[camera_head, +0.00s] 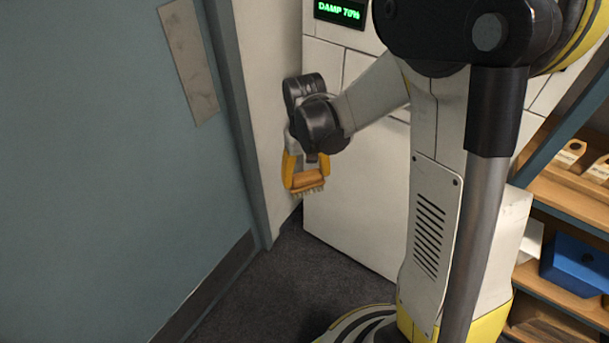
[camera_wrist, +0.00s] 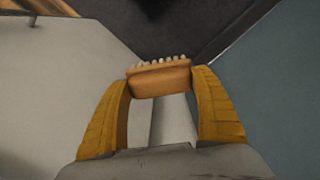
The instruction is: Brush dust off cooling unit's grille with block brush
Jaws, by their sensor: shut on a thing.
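My gripper (camera_head: 305,176) hangs low in front of the corner between the pale wall and a white panelled cabinet. Its yellow fingers are shut on a wooden block brush (camera_head: 308,181). In the wrist view, the brush (camera_wrist: 159,78) sits between both fingertips, with a row of pale bristles on its far edge. In the head view the bristles point down, above the dark floor. I cannot tell whether they touch anything. A white panelled cabinet (camera_head: 352,195) stands behind my gripper, with a green "DAMP 70%" display (camera_head: 340,11). I cannot make out the cooling unit's grille or dust.
A blue-grey door or wall panel (camera_head: 100,160) fills the left. A wooden shelf (camera_head: 570,190) on the right holds wooden items and a blue bin (camera_head: 577,264). Dark floor (camera_head: 270,290) is clear below the brush.

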